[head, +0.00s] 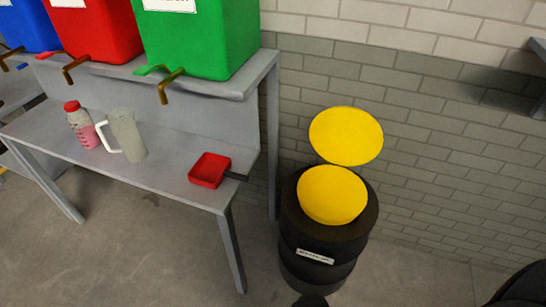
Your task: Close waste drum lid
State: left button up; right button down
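A black waste drum (327,240) with a white label (315,256) stands on the floor against the wall, right of the bench. A yellow round piece (332,195) sits in its top. The yellow lid (346,136) is raised at the back of the drum, tilted up near the wall, so the drum stands open. No gripper fingers show. A dark shape at the bottom edge below the drum and another in the bottom right corner may be parts of me; I cannot tell which.
A grey bench (170,180) stands left of the drum, with a red tray (209,170), a jug (127,134) and a red-capped bottle (82,125). Green (194,38), red (96,28) and blue (30,24) containers with taps sit on its upper shelf. The floor right of the drum is clear.

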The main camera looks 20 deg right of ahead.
aim_at(343, 135)
jog(key=z, duration=1.1)
